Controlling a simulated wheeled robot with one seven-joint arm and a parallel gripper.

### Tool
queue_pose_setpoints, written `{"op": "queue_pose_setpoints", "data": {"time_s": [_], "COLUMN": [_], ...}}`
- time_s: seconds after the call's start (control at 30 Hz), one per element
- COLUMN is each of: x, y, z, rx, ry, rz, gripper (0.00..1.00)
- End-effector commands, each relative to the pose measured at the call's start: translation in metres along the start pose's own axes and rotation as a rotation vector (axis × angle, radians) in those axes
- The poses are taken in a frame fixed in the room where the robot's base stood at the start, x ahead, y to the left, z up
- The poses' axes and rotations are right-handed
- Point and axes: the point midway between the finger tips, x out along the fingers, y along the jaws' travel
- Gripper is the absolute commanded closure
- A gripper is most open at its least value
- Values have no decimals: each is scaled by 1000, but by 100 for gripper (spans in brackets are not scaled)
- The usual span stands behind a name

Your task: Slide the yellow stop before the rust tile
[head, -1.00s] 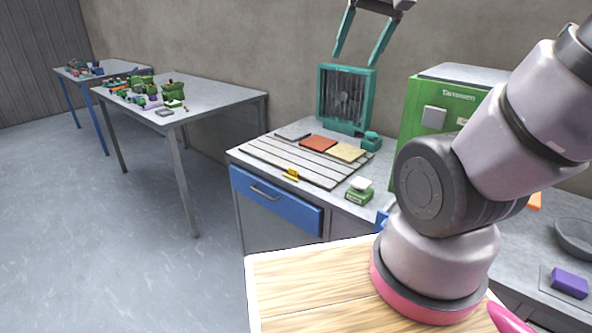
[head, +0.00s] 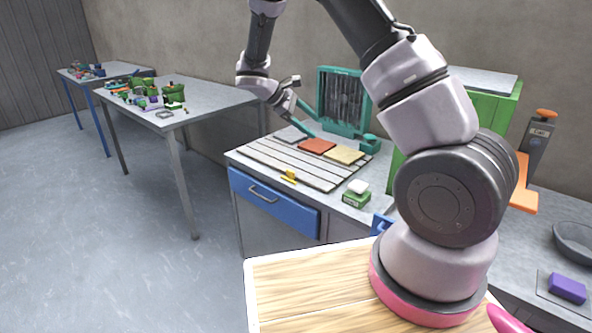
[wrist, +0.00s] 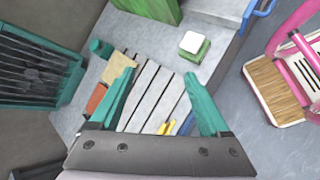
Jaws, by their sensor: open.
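The yellow stop (head: 289,176) sits at the front edge of the pale slotted plate (head: 262,158) on the workbench. It also shows between my fingers' bases in the wrist view (wrist: 168,127). The rust tile (head: 317,146) lies at the back of the plate, between a grey tile (head: 290,135) and a tan tile (head: 345,155). In the wrist view the rust tile (wrist: 96,98) is partly hidden by my left finger. My gripper (wrist: 160,73) is open and empty, its teal fingers apart above the plate. In the head view it hangs over the back of the plate.
A teal grilled machine (head: 343,98) stands behind the plate. A green box with a white top (head: 356,195) stands at the plate's right. A green cabinet (head: 490,105) is further right. A blue drawer (head: 272,200) is below the bench front.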

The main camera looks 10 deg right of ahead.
Motion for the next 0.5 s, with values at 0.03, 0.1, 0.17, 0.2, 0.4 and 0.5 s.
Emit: {"op": "queue_pose_setpoints", "data": {"time_s": [0.03,0.1,0.17,0.2,0.4,0.5], "x": [9,19,27,33,57,67], "y": [-5,-8,-13,-16,-41,-57], "z": [-22,-48,-70,-85,-158,-191], "rx": [-71,-162,-238,-290,-540,-648], "ry": [-44,-98,-146,-177,-333,-402], "rz": [53,128,194,240,479,593], "gripper": [20,20,20,20,20,20]}}
